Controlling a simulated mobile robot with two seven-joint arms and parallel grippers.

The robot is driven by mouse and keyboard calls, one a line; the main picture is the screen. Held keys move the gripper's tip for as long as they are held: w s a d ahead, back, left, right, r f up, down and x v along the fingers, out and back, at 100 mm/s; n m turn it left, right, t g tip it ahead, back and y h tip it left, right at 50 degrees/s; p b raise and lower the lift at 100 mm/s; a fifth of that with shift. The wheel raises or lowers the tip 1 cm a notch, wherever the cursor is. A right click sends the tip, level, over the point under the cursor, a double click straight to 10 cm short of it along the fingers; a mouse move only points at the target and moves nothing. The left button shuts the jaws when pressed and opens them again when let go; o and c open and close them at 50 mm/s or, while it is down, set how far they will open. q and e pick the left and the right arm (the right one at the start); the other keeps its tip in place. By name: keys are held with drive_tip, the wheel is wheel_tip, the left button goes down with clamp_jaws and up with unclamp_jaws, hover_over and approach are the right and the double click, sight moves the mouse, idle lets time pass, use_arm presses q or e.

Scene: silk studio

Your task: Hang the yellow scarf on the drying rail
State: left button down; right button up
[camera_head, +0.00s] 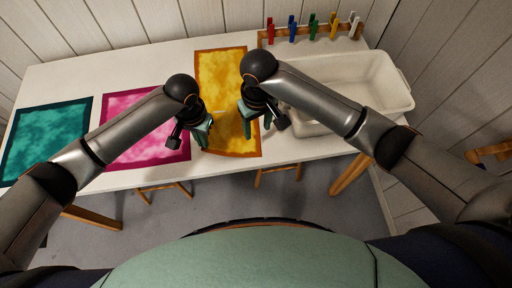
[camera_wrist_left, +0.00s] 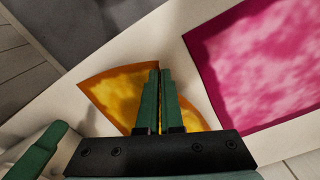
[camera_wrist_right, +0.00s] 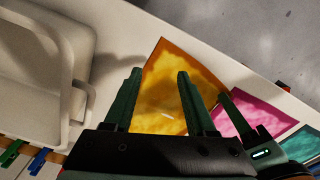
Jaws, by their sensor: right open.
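The yellow scarf (camera_head: 222,75), with its orange-brown border, lies mostly flat on the white table, and it also shows in the left wrist view (camera_wrist_left: 113,98) and the right wrist view (camera_wrist_right: 165,75). My left gripper (camera_head: 203,136) is at its front left corner. In the left wrist view its fingers (camera_wrist_left: 160,95) are close together, and the scarf's edges curve up to them. My right gripper (camera_head: 257,124) is open above the scarf's front right part. Its fingers (camera_wrist_right: 158,90) are apart with the scarf visible between them. I cannot tell for certain which wooden part is the drying rail.
A pink scarf (camera_head: 120,145) and a teal scarf (camera_head: 45,135) lie to the left. A white basin (camera_head: 395,85) stands at the right. Behind it is a wooden bar (camera_head: 345,35) with several coloured pegs. A wooden frame (camera_head: 492,151) shows at the right edge.

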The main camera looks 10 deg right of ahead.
sight(259, 150)
drive_tip(key=shift+f, duration=4.9)
drive_tip(key=shift+s, duration=0.1)
drive_tip(key=shift+c, duration=0.8)
drive_tip(key=shift+d, duration=0.1)
drive_tip(key=c, duration=0.7)
clamp_jaws()
drive_tip(key=shift+d+f, duration=0.1)
drive_tip(key=shift+d, duration=0.05)
drive_tip(key=shift+r, duration=2.6)
